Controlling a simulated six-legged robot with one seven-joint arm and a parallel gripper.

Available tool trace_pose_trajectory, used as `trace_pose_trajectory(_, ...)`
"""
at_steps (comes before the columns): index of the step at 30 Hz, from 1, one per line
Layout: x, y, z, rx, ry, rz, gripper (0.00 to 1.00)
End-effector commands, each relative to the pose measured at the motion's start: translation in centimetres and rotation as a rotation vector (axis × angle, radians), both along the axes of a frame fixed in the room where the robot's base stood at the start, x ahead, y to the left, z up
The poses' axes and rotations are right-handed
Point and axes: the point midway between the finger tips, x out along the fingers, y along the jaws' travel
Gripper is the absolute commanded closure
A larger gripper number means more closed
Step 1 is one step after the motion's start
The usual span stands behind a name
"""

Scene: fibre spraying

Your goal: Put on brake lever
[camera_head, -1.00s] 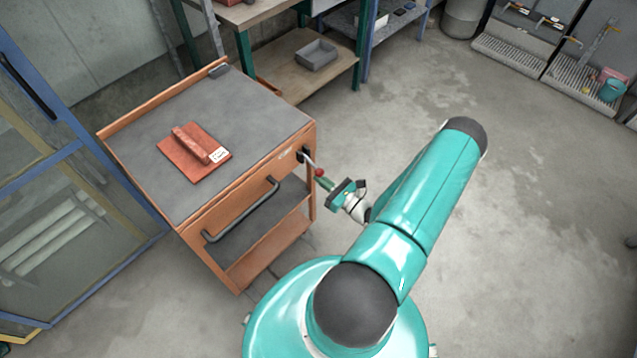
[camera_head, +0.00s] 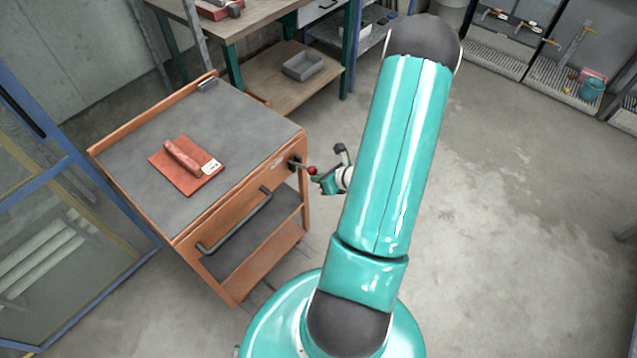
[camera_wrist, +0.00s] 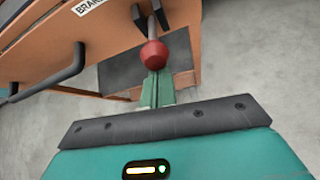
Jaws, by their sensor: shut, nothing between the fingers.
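The brake lever (camera_head: 298,164) sticks out from the right end of the orange cart's front and carries a red ball knob (camera_head: 312,170). In the wrist view the red knob (camera_wrist: 153,53) hangs on its grey shaft, just beyond my fingertips. My gripper (camera_head: 320,181) is at the knob, with its green fingers shut and nothing between them. In the wrist view the fingers (camera_wrist: 157,85) point at the knob from below it in the picture. I cannot tell whether they touch it.
The orange cart (camera_head: 130,120) has a grey top bearing a red plate with a handle (camera_head: 187,167). A black handlebar (camera_head: 237,225) is on its front. A blue-framed glass door (camera_head: 60,230) stands left, a workbench (camera_head: 255,15) behind. The floor at right is clear.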

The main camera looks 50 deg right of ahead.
Motion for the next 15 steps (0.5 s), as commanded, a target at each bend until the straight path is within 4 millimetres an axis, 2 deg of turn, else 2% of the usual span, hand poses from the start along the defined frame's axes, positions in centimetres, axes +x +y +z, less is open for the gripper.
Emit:
trace_pose_trajectory(7,0.6,0.2,1.9,-0.009,0.173,0.004,1.00)
trace_pose_trajectory(15,0.8,0.2,2.7,-0.003,0.174,0.001,1.00)
